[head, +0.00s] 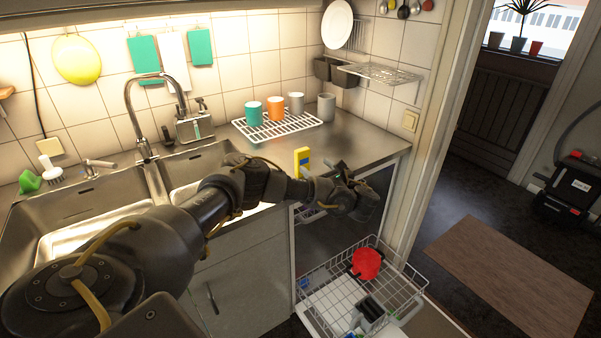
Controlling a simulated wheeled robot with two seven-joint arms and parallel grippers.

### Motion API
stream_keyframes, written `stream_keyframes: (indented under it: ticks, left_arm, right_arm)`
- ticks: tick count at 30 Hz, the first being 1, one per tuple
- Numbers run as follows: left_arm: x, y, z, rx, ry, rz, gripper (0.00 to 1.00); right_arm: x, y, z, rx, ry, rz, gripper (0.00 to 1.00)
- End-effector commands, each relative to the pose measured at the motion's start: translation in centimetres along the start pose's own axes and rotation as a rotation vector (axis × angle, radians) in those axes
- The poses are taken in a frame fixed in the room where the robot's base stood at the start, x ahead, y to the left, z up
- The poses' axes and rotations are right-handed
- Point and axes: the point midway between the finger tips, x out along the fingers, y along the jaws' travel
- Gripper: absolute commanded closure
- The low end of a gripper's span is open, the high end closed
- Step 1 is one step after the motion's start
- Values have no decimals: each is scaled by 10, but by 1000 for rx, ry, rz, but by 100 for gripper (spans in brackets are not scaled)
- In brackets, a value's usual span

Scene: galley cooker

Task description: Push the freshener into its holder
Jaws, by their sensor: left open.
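My left gripper (352,187) is open, in front of the counter edge and above the pulled-out dishwasher rack. A small yellow block with a blue patch (302,160) stands upright at the counter's front edge, just left of the gripper and partly hidden by my arm. I cannot tell whether it is the freshener. The wire rack (395,262) sits low in the opened dishwasher, below the gripper. No freshener or holder can be made out clearly; either may be small or hidden behind my arm. My right gripper is not in view.
A red item (366,263) and a dark item (371,312) are in the rack. Several mugs stand on a white drying grid (290,125) on the counter. The sink (100,205) is at left. The floor right of the rack is clear, with a brown mat (510,275).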

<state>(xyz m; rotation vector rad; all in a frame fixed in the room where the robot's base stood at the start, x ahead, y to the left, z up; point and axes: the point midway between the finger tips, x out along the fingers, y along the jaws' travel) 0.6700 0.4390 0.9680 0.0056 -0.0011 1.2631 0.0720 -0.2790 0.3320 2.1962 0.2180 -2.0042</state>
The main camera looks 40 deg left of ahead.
Motion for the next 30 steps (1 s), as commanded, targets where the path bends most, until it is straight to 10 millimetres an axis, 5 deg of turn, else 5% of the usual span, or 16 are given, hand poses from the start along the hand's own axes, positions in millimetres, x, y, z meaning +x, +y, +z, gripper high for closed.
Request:
stream_keyframes:
  ticks: [6,12,22,30]
  left_arm:
    - [9,1,0,-8,4,0,29]
    - [14,2,3,-6,4,1,29]
    - [57,5,8,-3,4,2,29]
    - [62,5,6,-3,5,0,29]
  right_arm:
    - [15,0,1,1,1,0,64]
    - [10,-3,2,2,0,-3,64]
    - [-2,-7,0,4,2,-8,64]
    - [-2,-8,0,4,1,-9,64]
